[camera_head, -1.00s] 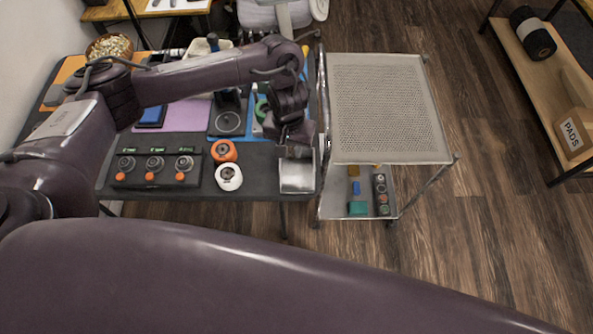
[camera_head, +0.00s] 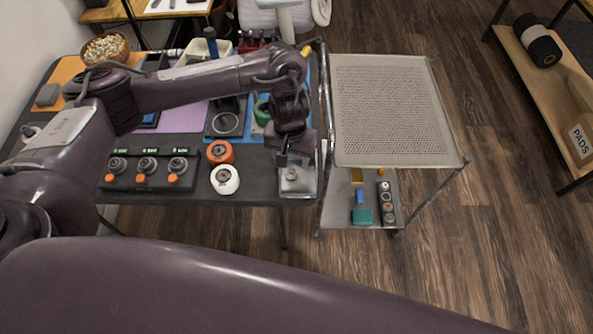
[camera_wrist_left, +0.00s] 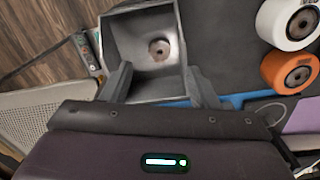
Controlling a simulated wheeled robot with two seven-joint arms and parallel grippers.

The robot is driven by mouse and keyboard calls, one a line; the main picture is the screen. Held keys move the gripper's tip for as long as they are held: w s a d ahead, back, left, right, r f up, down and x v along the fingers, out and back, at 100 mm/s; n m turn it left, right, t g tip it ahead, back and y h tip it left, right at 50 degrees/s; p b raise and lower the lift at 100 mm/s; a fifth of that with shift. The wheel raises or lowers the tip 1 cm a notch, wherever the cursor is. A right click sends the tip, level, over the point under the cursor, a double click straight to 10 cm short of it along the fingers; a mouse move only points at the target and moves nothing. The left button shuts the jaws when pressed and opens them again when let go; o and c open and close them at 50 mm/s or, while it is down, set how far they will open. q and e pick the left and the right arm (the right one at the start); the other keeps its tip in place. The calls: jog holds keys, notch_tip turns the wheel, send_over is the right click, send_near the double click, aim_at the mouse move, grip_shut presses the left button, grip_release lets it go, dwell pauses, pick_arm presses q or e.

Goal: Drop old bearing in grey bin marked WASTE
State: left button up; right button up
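The grey bin (camera_head: 297,187) stands at the front right corner of the dark table; its WASTE mark does not show. The old bearing, a small ring with a dark centre, lies inside the bin in the left wrist view (camera_wrist_left: 159,50); it also shows small in the head view (camera_head: 291,174). My left gripper (camera_head: 291,158) is just above the bin's back part. In the left wrist view its two fingers (camera_wrist_left: 161,88) are spread apart with nothing between them, at the bin's near rim. My right gripper is not in view.
A white wheel (camera_head: 225,180) and an orange wheel (camera_head: 220,152) stand left of the bin, beside a box with knobs (camera_head: 149,169). A metal cart (camera_head: 398,110) with an empty perforated top stands close on the right.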

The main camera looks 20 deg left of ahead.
pick_arm(q)
jog(key=shift+r, duration=0.1)
notch_tip(320, 180, up, 8)
jog(key=p, duration=0.2)
jog(key=shift+f+p, duration=0.2)
jog(key=shift+p, duration=0.1)
dwell(0.4)
